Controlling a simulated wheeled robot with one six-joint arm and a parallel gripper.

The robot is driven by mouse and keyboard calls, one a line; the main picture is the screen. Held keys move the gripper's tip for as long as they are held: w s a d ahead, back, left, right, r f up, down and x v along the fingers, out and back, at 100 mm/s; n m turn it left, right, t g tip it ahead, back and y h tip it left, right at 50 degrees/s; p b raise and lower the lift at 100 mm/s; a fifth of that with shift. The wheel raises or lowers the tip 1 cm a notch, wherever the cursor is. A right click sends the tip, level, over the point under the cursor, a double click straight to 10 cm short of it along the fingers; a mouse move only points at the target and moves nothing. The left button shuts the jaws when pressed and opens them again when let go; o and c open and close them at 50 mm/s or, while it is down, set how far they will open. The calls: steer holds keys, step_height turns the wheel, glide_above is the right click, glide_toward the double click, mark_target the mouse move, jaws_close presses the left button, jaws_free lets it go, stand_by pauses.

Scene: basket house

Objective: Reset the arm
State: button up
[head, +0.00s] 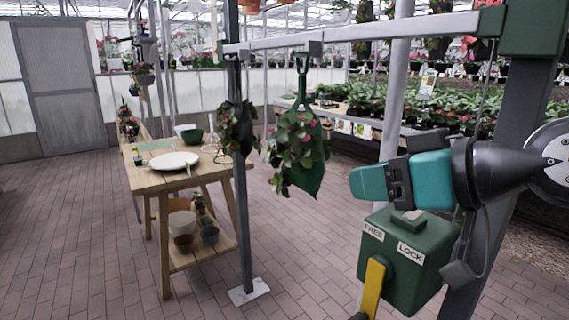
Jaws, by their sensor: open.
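My gripper (370,183) is at the right of the head view, pointing left, with teal and black parts. It is open, and nothing shows in it. One teal finger shows clearly; the other is hidden or overlaps it. My arm comes in from the right edge and is held roughly level. The gripper is in front of and above a green box (400,262) labelled FREE and LOCK, as seen in the picture. A yellow lever (373,288) stands at the box's lower left. I cannot tell whether the arm touches the box.
A grey overhead rail (390,31) carries a green hanging planter (303,150) and a smaller plant (236,128) near a grey post (241,220). A wooden table (150,181) with a white plate (174,161) stands left. Plant benches fill the back. The brick floor at left is clear.

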steer(key=s+d+f+g+h, duration=0.3)
steer(key=s+f+g+h, duration=0.2)
steer(key=s+f+g, duration=0.5)
steer(key=s, duration=0.3)
steer(key=shift+s+d+f+p, duration=0.15)
steer(key=shift+f+p, duration=0.15)
steer(key=shift+p, duration=0.1)
